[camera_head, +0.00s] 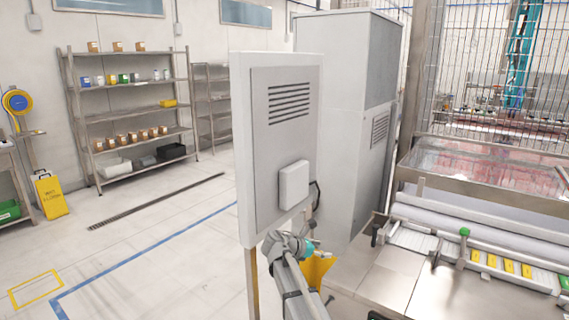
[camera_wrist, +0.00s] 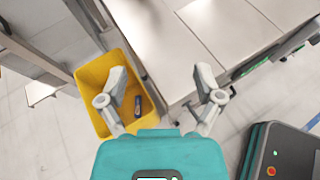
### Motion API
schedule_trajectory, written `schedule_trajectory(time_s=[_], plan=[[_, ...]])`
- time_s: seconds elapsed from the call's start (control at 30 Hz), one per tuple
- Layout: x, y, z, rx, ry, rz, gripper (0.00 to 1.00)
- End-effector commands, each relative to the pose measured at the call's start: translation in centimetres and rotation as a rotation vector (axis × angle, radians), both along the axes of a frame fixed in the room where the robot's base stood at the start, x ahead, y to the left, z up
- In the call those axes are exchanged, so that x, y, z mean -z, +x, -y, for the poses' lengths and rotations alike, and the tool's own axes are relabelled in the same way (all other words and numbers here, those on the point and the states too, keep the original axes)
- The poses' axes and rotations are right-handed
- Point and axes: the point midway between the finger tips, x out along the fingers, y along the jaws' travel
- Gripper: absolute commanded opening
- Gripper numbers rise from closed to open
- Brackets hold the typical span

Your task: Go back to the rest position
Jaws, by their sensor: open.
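In the wrist view my gripper (camera_wrist: 163,86) is open, its two grey fingers spread wide with nothing between them. It points down above a steel worktop (camera_wrist: 225,40) and the edge of a yellow bin (camera_wrist: 101,72). A small dark item (camera_wrist: 137,107) lies inside the bin, next to the left finger. The yellow bin (camera_head: 317,271) shows partly behind the arm.
A large grey panel (camera_head: 276,140) stands close to my arm, with a tall cabinet (camera_head: 358,120) behind it. A machine with white rollers (camera_head: 480,223) and a steel worktop (camera_head: 385,275) is at right. Shelves (camera_head: 130,112) line the left wall. The left floor is mostly clear.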

Motion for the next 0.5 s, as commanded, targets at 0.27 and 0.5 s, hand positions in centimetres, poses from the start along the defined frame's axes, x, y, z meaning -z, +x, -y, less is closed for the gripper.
schedule_trajectory(time_s=[0.27,0.5], plan=[[1.2,-1.6,1.3,0.065,0.106,0.060,0.84],[2.9,-3.9,2.9,0.171,0.258,0.147,0.84]])
